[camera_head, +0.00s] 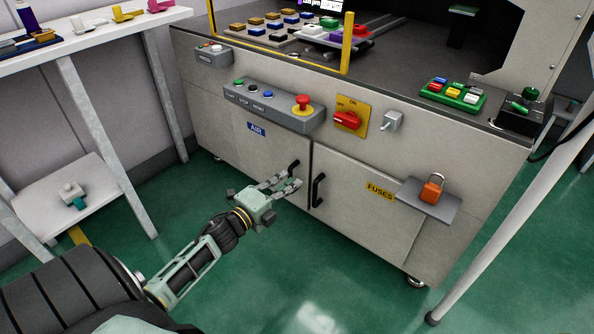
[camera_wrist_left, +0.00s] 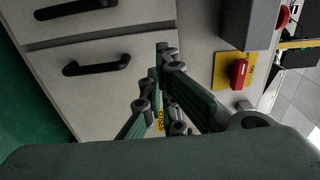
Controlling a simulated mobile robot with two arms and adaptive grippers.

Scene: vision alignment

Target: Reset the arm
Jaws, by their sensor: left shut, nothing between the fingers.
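My left gripper (camera_head: 290,183) is in front of the grey machine cabinet, close to the black door handles near the middle. Its fingers are together and hold nothing. In the left wrist view the fingers (camera_wrist_left: 158,75) meet in front of the cabinet front. The left door handle (camera_head: 294,168) is partly behind the fingers, and the right door handle (camera_head: 318,189) is just to their right. Whether the fingers touch a handle cannot be told. My right gripper is not in view.
A button panel (camera_head: 272,105) and a red rotary switch (camera_head: 347,120) are on the cabinet front. A small shelf (camera_head: 411,192) with an orange padlock (camera_head: 431,190) sticks out at right. A white table (camera_head: 90,40) stands at left. Green floor (camera_head: 330,280) in front is clear.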

